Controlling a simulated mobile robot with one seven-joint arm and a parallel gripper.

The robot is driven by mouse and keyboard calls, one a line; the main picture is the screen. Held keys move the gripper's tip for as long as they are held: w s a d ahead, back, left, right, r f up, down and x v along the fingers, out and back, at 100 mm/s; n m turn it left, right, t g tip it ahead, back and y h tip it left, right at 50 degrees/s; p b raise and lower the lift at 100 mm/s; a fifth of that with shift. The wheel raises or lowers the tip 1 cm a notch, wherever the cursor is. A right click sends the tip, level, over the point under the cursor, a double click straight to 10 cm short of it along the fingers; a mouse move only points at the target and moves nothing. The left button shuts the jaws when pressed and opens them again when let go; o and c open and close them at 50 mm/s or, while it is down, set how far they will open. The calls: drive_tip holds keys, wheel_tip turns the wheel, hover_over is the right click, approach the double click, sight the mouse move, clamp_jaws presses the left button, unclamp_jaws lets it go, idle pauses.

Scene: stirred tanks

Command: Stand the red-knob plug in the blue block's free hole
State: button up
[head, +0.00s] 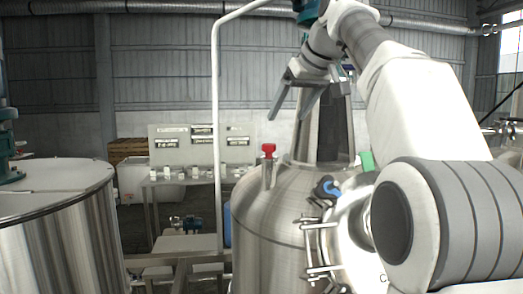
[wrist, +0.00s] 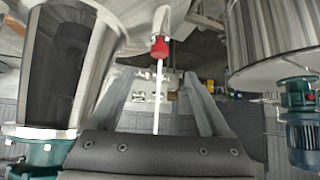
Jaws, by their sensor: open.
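The red-knob plug (head: 269,149) stands upright on the left shoulder of the middle steel tank, its red knob on top of a grey cylindrical part. Its red knob also shows in the wrist view (wrist: 160,47), beyond the fingertips and roughly between them. My gripper (head: 289,117) is open and empty, above and slightly right of the knob in the head view, apart from it. Its two fingers also show in the wrist view (wrist: 160,76). A blue and dark fitting (head: 327,188) sits on the tank's front right; I cannot tell whether it is the blue block. No free hole is discernible.
The middle steel tank (head: 262,230) has a tall grey column (head: 325,135) behind the plug and clamp fittings at its front. A white vertical pipe (head: 215,120) stands left of the plug. Another tank (head: 60,235) is at left. A green piece (head: 367,161) lies near my arm.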

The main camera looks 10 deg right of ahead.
sight(271, 144)
drive_tip(key=x, duration=1.1)
drive_tip(key=shift+w+b, duration=0.3)
drive_tip(key=shift+w, duration=0.05)
drive_tip(key=shift+p+x, duration=0.35)
drive_tip(key=shift+x, duration=2.7)
drive_tip(key=shift+c, duration=0.2)
drive_tip(key=shift+r, duration=0.1)
clamp_jaws()
